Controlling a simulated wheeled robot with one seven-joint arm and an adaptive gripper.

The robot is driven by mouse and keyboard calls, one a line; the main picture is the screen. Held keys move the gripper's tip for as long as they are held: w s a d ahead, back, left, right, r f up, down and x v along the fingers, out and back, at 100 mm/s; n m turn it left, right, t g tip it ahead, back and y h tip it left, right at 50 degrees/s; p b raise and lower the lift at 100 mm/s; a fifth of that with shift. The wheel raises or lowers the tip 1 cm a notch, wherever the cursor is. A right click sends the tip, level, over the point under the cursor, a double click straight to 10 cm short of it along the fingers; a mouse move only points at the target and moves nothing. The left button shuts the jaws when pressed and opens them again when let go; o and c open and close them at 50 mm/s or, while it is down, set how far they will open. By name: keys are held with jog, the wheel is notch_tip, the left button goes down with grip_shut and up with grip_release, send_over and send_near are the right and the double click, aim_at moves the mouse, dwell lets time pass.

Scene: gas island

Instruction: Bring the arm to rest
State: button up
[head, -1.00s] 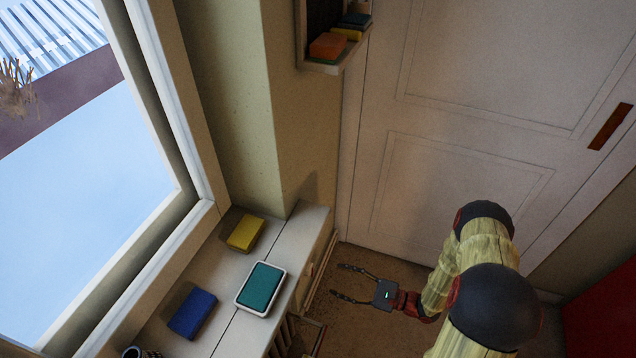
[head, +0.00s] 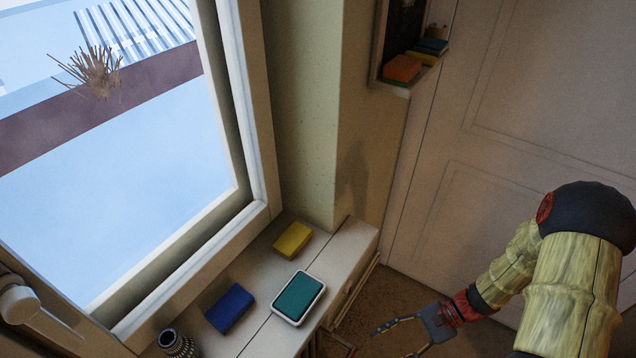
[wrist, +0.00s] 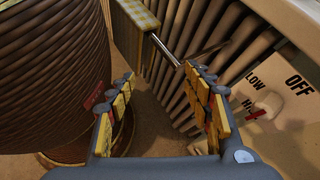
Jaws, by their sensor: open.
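My gripper (head: 398,338) is open and empty in the head view, low beside the right end of the white sill. Its two fingers point left, and my arm runs off to the right. In the wrist view my gripper (wrist: 158,100) also shows with its fingers spread. Between and beyond them are a ribbed radiator (wrist: 190,70) and a thin metal rod. Nothing is between the fingertips that I can see.
On the sill (head: 262,338) are a yellow block (head: 293,240), a blue block (head: 229,307), a teal-topped white tray (head: 299,298) and a striped jar (head: 176,344). A wall shelf (head: 395,88) holds coloured blocks. A large ribbed cylinder (wrist: 50,75) stands close left in the wrist view.

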jog(key=d+r+n+t+h, duration=0.25)
jog(key=r+n+h, duration=0.3)
jog(key=r, duration=0.75)
jog(key=d+r+n+t+h, duration=0.25)
jog(key=r+n+h, duration=0.3)
jog(key=r, duration=0.75)
jog(key=s+a+r+n+t, duration=0.1)
jog(key=a+r+t, duration=0.2)
jog(key=r, duration=0.5)
jog(key=shift+s+a+r+t, duration=0.25)
jog(key=shift+s+a+t, duration=0.05)
jog(key=shift+a, duration=0.35)
jog(key=shift+c, duration=0.8)
